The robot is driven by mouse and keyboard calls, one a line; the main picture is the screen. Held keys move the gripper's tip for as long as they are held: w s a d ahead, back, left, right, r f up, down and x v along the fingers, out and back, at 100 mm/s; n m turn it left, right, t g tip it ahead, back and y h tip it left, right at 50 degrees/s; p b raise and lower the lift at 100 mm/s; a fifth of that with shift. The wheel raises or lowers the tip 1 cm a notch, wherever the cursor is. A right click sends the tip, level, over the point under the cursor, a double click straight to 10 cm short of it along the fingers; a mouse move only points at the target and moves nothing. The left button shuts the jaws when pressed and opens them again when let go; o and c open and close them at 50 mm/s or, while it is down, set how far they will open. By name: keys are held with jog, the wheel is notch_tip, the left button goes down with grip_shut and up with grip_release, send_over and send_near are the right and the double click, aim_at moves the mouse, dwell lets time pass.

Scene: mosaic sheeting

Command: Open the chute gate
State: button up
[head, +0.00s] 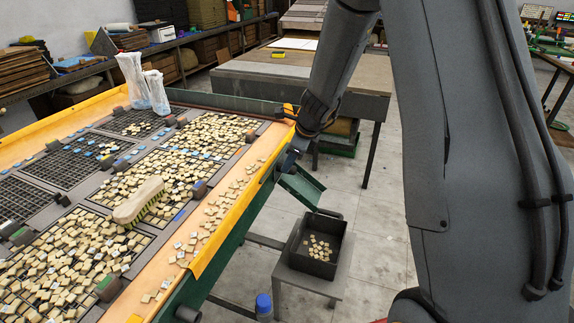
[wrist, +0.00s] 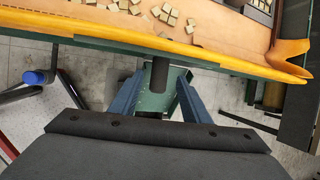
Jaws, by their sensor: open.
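The green chute (head: 302,187) slopes down from the right edge of the mosaic table. My gripper (head: 287,160) is at that edge, just above the chute. In the wrist view my gripper (wrist: 161,80) is open, with its two blue fingers on either side of a dark upright bar (wrist: 160,74), which looks like the gate's handle. The fingers look apart from the bar. A green plate (wrist: 152,103) of the chute shows behind it. The gate panel itself cannot be made out clearly, and my arm hides part of the table edge.
The table's yellow rim (head: 240,222) runs beside my gripper, with loose tiles (head: 215,212) along it. A black bin (head: 318,262) with some tiles stands on a low stand under the chute. A wooden brush (head: 138,200) lies on the tile trays. A workbench (head: 300,82) stands behind.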

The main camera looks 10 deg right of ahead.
jog(key=shift+x, duration=2)
grip_shut()
jog(key=shift+s, duration=0.1)
